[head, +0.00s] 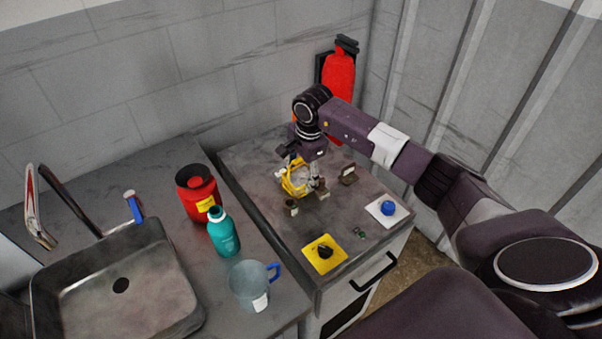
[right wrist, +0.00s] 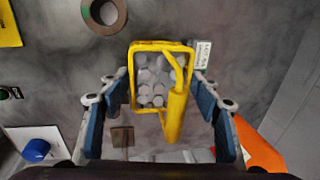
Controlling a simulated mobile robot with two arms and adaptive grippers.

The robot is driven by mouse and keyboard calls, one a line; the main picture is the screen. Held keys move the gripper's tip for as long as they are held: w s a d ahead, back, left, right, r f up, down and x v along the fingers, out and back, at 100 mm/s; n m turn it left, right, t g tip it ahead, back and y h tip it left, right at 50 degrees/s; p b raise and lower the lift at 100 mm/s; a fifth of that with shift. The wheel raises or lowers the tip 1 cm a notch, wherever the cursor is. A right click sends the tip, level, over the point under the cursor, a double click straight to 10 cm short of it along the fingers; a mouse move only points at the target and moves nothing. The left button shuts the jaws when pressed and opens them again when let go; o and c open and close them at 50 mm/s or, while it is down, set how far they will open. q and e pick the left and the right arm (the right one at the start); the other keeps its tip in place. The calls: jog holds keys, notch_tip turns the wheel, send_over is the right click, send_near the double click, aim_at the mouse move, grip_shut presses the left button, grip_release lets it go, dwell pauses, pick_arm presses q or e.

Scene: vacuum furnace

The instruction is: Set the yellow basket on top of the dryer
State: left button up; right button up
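The yellow basket (head: 288,184) is a small wire-like frame on the grey top of the right cabinet, near the back wall. In the right wrist view, the yellow basket (right wrist: 174,115) holds several pale round pieces. My right gripper (head: 302,170) reaches down over it from the right. In the right wrist view, my right gripper's blue-padded fingers (right wrist: 161,88) are spread on either side of the basket, with gaps showing. No dryer can be made out for certain; the grey cabinet (head: 250,180) with a black handle may be it. My left gripper is not in view.
Small brown parts (head: 348,176) stand close to the basket. A yellow pad (head: 312,262) with a black knob and a white pad (head: 402,214) with a blue knob lie nearer the front. A teal bottle (head: 224,236), red canister (head: 196,204), mug (head: 245,283) and sink (head: 85,290) are left.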

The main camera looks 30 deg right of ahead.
aim_at(305, 181)
jog(key=o, duration=0.5)
jog(key=shift+r, duration=0.45)
jog(key=r+b, duration=0.1)
jog(key=r, duration=0.2)
jog(key=s+r+b, duration=0.1)
jog(key=r, duration=0.3)
jog(key=s+r+b, duration=0.1)
jog(key=r, duration=0.3)
jog(key=shift+d+b, duration=0.1)
jog(key=shift+b, duration=0.25)
jog(key=shift+r, duration=0.1)
